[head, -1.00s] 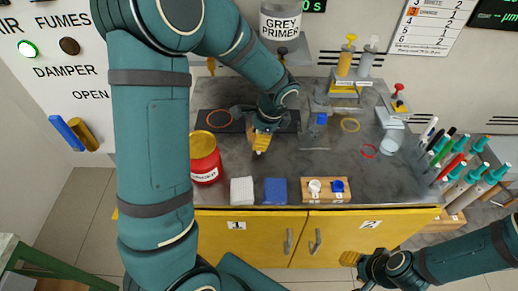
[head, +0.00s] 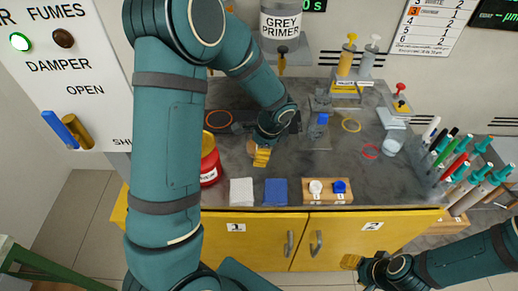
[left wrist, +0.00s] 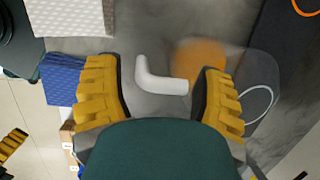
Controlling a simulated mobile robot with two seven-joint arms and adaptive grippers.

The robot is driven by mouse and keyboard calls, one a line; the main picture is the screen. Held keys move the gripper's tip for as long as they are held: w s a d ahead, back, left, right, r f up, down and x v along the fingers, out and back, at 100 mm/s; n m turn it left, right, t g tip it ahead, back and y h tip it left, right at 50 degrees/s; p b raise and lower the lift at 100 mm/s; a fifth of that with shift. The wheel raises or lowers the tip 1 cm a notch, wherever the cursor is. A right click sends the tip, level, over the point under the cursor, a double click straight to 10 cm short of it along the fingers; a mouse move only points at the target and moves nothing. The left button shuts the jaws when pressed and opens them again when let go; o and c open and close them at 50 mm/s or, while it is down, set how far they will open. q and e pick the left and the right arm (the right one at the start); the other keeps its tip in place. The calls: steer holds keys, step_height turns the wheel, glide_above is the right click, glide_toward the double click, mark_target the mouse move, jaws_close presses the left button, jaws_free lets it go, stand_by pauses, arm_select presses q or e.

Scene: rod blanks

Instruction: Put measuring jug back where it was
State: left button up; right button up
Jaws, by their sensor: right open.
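The measuring jug appears to be the clear vessel (left wrist: 262,70) with a white L-shaped handle (left wrist: 157,80) and orange contents in the left wrist view. In the head view it is mostly hidden by my left gripper (head: 262,157), which is low over the bench. The gripper's yellow fingers (left wrist: 162,92) are apart, with the white handle between them and a gap on each side. My right gripper (head: 351,262) is open and empty in front of the yellow cabinet doors.
Orange (head: 218,119), yellow (head: 351,125) and red (head: 370,151) rings mark the grey bench. A red can (head: 209,165) stands left of the gripper. White (head: 241,191) and blue (head: 276,191) pads and a wooden block (head: 327,190) line the front edge.

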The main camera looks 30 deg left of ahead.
arm_select(q)
steer(key=shift+r, duration=0.1)
steer(key=shift+r, duration=0.2)
steer(key=p+v, duration=0.3)
steer(key=v, duration=0.8)
steer(key=shift+r, duration=0.4)
steer(key=shift+d+f, duration=0.1)
steer(key=shift+d, duration=0.05)
